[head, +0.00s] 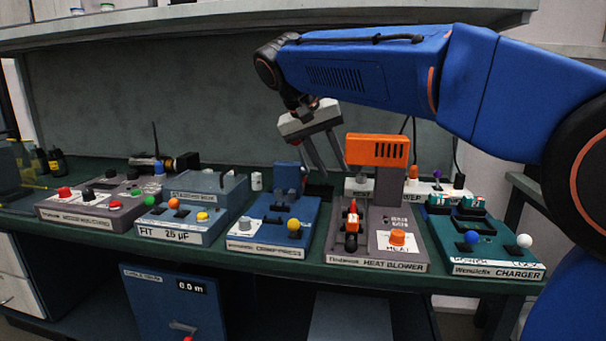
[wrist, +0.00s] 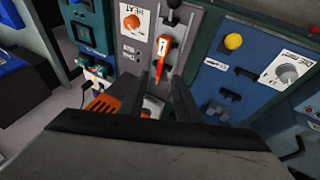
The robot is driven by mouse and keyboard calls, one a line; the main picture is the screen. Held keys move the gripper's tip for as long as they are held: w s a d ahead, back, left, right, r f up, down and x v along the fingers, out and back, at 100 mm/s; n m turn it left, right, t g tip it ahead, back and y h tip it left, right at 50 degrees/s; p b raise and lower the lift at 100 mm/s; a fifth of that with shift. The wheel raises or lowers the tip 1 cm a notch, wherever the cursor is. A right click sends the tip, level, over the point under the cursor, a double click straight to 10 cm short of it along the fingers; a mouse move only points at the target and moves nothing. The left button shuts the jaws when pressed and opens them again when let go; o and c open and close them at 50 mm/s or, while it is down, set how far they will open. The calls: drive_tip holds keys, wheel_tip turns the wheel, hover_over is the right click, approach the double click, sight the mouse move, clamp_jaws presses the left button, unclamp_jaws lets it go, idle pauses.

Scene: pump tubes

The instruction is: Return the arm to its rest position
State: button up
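My gripper (head: 333,167) hangs at the end of my blue arm, fingers pointing down, above the bench behind the compressor unit (head: 272,225) and to the left of the orange heat blower top (head: 376,150). Its two fingers stand apart with nothing held between them. In the wrist view the gripper (wrist: 157,82) also shows two dark, separated fingers. Beyond them lies the heat blower panel (wrist: 148,40) with its red-orange lever (wrist: 164,52). The arm reaches in from the right, bent at its wrist.
The green bench (head: 150,243) carries a row of units: the FIT box (head: 180,238) and a grey unit on the left, the green charger (head: 490,262) on the right. A shelf (head: 200,35) overhangs the back. A blue panel (head: 175,300) stands below the bench.

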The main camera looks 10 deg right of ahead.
drive_tip(key=s+d+f+n+y, duration=0.2)
drive_tip(key=s+d+f+y, duration=0.1)
drive_tip(key=s+d+f, duration=0.95)
drive_tip(key=s+d+f+t+y, duration=0.1)
drive_tip(key=s+f+t+y, duration=0.1)
drive_tip(key=s+f, duration=1.2)
drive_tip(key=shift+s+d+f+n, duration=0.15)
drive_tip(key=shift+s+f+n, duration=0.2)
drive_tip(key=shift+s, duration=0.8)
